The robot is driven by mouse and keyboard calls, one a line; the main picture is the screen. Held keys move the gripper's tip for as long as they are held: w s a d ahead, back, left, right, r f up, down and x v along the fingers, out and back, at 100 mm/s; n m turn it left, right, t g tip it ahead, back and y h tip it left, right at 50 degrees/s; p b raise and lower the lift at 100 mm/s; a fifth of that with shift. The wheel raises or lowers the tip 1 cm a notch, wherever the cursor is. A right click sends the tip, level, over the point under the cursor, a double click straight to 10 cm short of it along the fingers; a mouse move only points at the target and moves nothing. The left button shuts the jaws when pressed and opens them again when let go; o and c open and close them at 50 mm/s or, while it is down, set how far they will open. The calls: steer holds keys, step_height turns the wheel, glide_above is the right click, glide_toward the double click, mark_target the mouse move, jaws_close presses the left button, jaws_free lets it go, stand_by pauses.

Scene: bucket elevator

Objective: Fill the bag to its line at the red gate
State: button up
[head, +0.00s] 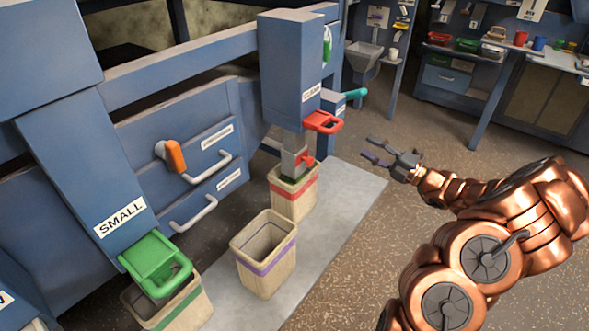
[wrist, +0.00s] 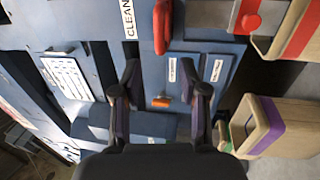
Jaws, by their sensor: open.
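The red gate (head: 322,122) is on the blue chute marked with a partly readable label. Below it, a tan bag with a red line (head: 293,203) stands upright under a grey spout with a small red handle (head: 305,161). The bag's fill level cannot be told, as the spout covers its mouth. My gripper (head: 372,149) is open and empty, in the air to the right of the red gate and bag, apart from both. In the wrist view, the open fingers (wrist: 168,80) have nothing between them; the red-lined bag (wrist: 298,38) shows at upper right.
An empty-looking tan bag with a purple line (head: 265,262) stands on the grey slab (head: 335,205). A green gate (head: 155,262) hangs over a green-lined bag (head: 190,312) at lower left. An orange handle (head: 175,156) projects from the blue panel. Brown floor at right is clear.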

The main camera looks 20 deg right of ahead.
mark_target(339, 128)
steer(key=shift+s+r+n+p, duration=0.1)
steer(key=shift+r+n+p, duration=0.25)
steer(key=shift+n, duration=0.25)
steer(key=c, duration=0.3)
steer(key=r+n+p, duration=0.1)
steer(key=n, duration=0.1)
steer(key=s+r+n+g+p, duration=0.1)
steer(key=n, duration=0.1)
steer(key=r+n+p, duration=0.1)
steer(key=n, duration=0.1)
steer(key=shift+s+d+g+h, duration=0.2)
steer(key=shift+g+h, duration=0.1)
steer(key=shift+g, duration=0.1)
jaws_close()
steer(key=s+d+r+n+g+h+p, duration=0.2)
steer(key=d+n+p, duration=0.15)
steer(key=n, duration=0.75)
steer(key=p+x, duration=0.1)
steer(key=x, duration=0.6)
steer(key=p+x, duration=0.1)
steer(key=x, duration=0.5)
steer(key=shift+w+a+r, duration=0.1)
steer(key=shift+a, duration=0.4)
steer(key=shift+w, duration=0.1)
